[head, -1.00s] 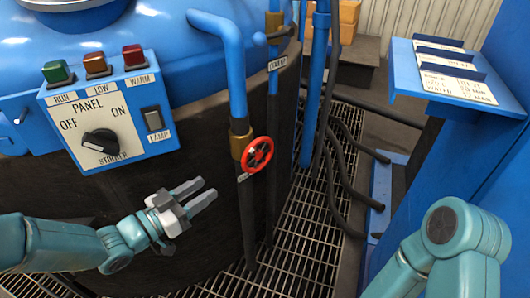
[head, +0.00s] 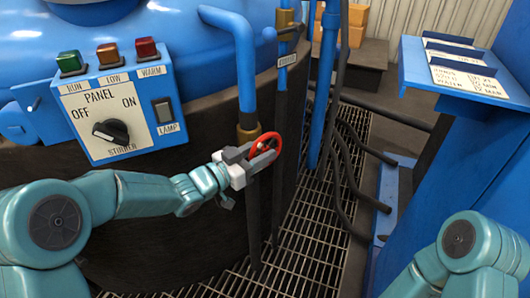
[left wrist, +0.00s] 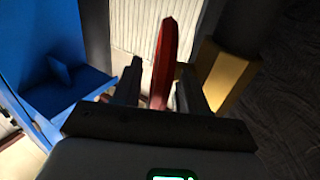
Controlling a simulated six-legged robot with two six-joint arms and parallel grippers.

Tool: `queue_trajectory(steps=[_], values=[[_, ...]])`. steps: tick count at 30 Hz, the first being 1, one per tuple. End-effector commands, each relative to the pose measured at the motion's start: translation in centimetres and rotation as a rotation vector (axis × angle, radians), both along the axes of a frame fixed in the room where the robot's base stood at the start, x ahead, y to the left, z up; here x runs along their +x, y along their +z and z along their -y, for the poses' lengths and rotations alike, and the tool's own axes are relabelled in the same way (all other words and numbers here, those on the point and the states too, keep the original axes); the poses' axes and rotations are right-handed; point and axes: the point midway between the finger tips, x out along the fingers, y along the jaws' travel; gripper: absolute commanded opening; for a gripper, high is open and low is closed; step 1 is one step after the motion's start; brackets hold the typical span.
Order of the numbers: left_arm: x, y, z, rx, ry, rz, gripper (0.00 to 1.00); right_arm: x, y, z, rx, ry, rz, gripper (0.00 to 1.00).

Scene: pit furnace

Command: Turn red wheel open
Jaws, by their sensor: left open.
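The red wheel (head: 277,148) is on a brass valve body (head: 248,131) on the blue vertical pipe, just right of the control panel. My left gripper (head: 256,158) is at the wheel's left side and covers part of it. In the left wrist view the red wheel (left wrist: 164,62) shows edge-on between the two fingers of my left gripper (left wrist: 158,92), which are open with room on either side of the rim. The brass valve body (left wrist: 229,75) lies beside the right finger there. My right arm shows at the lower right, but its gripper is out of view.
The control panel (head: 117,110) with several lamps and a black knob is left of the valve. Another blue pipe (head: 325,80) and black hoses (head: 350,165) stand to the right over the floor grating (head: 300,240). A blue stand with paper sheets (head: 465,72) is at right.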

Motion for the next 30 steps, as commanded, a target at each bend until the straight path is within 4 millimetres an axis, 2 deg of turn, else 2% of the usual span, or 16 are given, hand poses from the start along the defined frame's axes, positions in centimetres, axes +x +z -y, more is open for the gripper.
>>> queue_trajectory(steps=[5,14,15,18,25,30], values=[[1.0,0.0,1.2,0.001,-0.001,0.001,0.43,0.1,-0.3,0.1,0.0,-0.003,0.001,0.57],[1.1,0.0,1.3,0.001,0.0,-0.001,0.43,0.1,-0.2,0.1,0.0,-0.004,0.001,0.57],[1.1,0.0,1.3,0.001,0.0,-0.001,0.3,0.1,-0.2,0.1,0.0,-0.004,0.001,0.57],[1.1,0.0,1.3,0.001,0.0,-0.001,0.0,0.1,-0.2,0.1,0.0,-0.003,0.001,0.57],[1.1,-0.2,1.3,-0.006,0.0,0.006,0.0,0.1,-0.6,0.1,-0.001,-0.004,0.003,0.57],[1.1,-0.7,1.3,-0.042,-0.001,0.042,0.0,0.4,-2.5,0.4,-0.002,-0.016,0.007,0.57]])
